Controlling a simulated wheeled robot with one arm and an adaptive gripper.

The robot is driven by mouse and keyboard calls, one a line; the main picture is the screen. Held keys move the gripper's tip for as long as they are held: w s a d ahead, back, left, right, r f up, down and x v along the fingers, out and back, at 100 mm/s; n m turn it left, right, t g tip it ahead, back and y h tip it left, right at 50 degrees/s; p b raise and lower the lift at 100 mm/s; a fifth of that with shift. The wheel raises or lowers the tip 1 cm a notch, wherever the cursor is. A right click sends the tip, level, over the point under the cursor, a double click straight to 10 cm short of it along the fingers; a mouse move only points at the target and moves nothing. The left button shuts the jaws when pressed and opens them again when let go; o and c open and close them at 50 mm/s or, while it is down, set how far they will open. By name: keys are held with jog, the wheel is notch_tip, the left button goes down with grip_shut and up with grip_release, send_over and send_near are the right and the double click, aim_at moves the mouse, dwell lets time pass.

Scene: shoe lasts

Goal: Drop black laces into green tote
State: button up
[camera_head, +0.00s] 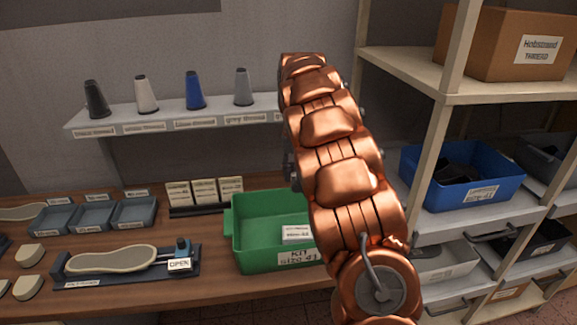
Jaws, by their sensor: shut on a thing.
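The green tote (265,262) stands on the wooden bench in the middle, labelled "Kit size 41". A small white labelled box (297,233) shows inside it, at its right. My copper arm rises in front of the tote's right side and hides that part of it. My gripper is not visible; the arm's far end curves away behind its own links. I cannot see any black laces that I can make out as such.
A shelf (125,130) above the bench holds black, white, blue and grey thread cones. Grey trays (93,217) and a shoe-sole fixture (120,264) lie left of the tote. At right, a rack holds a cardboard box (505,42) and a blue bin (462,190) with dark contents.

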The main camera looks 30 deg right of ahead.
aim_at(295, 175)
jog(key=shift+a+f+b, duration=0.1)
jog(key=shift+f+b, duration=0.65)
jog(key=shift+f, duration=2.15)
jog(key=o, duration=1.1)
jog(key=shift+r, duration=0.1)
notch_tip(295, 175, up, 11)
jog(key=shift+r, duration=0.4)
jog(key=shift+s, duration=0.1)
